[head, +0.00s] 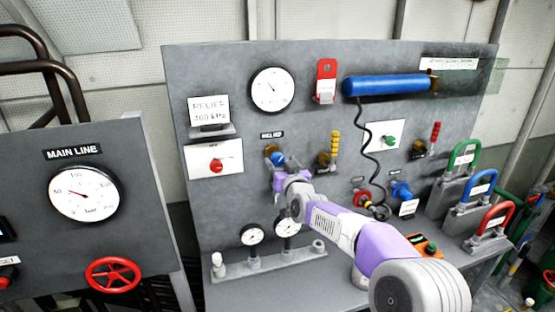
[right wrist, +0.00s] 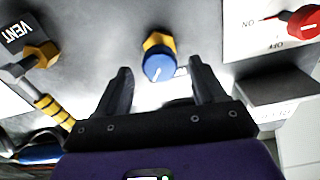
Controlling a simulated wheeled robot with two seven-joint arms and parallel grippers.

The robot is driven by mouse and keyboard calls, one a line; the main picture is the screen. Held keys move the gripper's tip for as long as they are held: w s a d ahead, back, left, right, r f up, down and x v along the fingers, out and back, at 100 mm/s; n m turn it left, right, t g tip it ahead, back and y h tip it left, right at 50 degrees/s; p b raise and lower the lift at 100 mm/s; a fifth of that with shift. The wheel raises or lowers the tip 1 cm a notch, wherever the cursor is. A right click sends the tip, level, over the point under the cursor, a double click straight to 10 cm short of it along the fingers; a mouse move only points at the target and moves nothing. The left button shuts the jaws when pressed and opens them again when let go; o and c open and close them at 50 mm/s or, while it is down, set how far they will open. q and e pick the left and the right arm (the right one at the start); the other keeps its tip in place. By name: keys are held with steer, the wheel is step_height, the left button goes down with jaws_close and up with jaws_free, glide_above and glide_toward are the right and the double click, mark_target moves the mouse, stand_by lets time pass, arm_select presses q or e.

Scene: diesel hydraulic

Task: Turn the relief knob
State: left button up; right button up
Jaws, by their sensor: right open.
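The blue relief knob (head: 276,157) sits on the grey upright panel, under a small black label (head: 272,134) too small to read surely. In the right wrist view the blue knob (right wrist: 158,68) shows a white line on its face and a yellow hex collar (right wrist: 158,42) behind it. My right gripper (right wrist: 160,72) is open, its two fingers on either side of the knob with visible gaps. In the head view my right gripper (head: 278,172) partly covers the knob's lower side. My left gripper is out of view.
A red switch (head: 216,166) on a white plate is left of the knob, and a yellow-handled valve (head: 332,150) is right. A sign (head: 209,109) reads RELIEF 300 kPa. Small gauges (head: 252,234) stand below. A blue cylinder (head: 388,85) with a coiled black hose is mounted upper right.

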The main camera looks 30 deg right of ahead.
steer(key=shift+x, duration=1.4)
steer(key=c, duration=1)
steer(key=shift+c, duration=0.2)
